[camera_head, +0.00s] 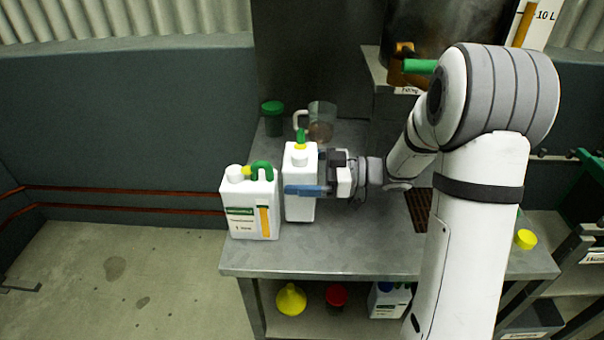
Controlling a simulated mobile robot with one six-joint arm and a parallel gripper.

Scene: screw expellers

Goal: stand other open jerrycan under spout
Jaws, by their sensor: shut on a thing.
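My gripper (318,173) is shut on a white jerrycan (299,207), with a blue finger across its near side. This can is upright, with a green handle and a bit of yellow at its top. I cannot tell whether its base touches the bench. A second white jerrycan (238,196) stands upright just left of it, with a white cap, green handle, label and orange level strip. The brass spout (398,72) with a green lever is on the dark tank at the back right. A dark drain grate (417,209) lies below it, partly hidden by my arm.
A clear jug (322,118) and a dark green-topped container (272,116) stand at the back of the metal bench (330,255). A yellow cap (525,239) lies at right. The shelf below holds a yellow funnel (291,299), a red item (336,296) and another can (388,302).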

